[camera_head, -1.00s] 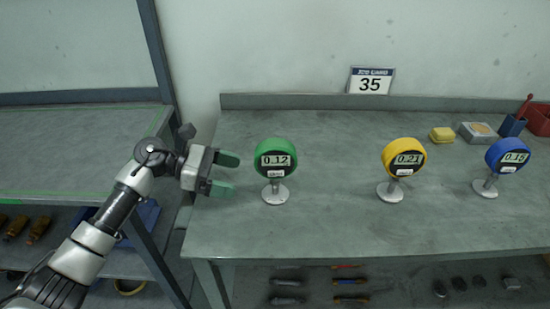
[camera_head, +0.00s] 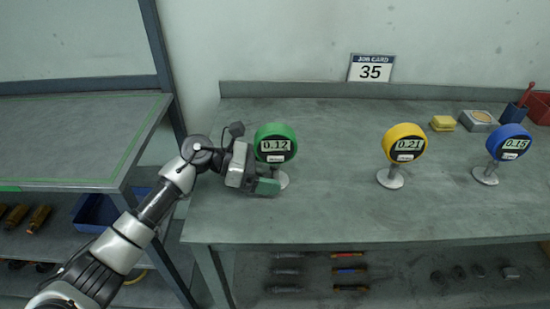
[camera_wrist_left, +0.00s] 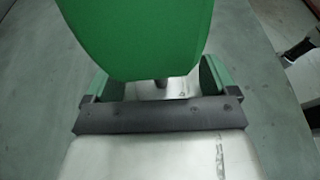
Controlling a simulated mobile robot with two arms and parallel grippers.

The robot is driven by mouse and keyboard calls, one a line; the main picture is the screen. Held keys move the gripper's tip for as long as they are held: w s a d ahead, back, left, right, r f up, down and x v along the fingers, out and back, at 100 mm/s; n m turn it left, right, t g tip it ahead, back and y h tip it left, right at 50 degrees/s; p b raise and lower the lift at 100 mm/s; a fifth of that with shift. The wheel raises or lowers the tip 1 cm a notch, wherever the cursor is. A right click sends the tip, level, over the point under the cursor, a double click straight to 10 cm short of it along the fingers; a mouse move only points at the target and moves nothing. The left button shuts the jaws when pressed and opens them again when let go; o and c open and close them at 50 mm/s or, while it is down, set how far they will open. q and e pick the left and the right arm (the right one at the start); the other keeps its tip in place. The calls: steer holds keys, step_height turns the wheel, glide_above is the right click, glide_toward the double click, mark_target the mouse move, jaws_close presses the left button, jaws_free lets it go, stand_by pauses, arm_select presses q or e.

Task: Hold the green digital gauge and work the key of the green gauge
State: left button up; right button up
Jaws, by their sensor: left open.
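The green digital gauge (camera_head: 276,143) stands upright on its round foot on the bench, and its display reads 0.12. A pale key shows on its face below the display. My left gripper (camera_head: 268,178) is open at the gauge's lower left, with its green fingers around the stem below the head. In the left wrist view the back of the green gauge (camera_wrist_left: 140,35) fills the top middle, and the stem shows between the two spread fingers of the left gripper (camera_wrist_left: 158,84). The gripper hides part of the foot in the head view. My right gripper is not in view.
A yellow gauge (camera_head: 404,144) and a blue gauge (camera_head: 508,143) stand farther right on the workbench (camera_head: 330,215). A yellow block (camera_head: 443,123), a small box (camera_head: 478,120) and a job card (camera_head: 371,68) are at the back. The bench between the green and yellow gauges is clear.

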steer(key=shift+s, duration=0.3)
arm_select(q)
steer(key=shift+c, duration=1.2)
steer(key=c, duration=1.2)
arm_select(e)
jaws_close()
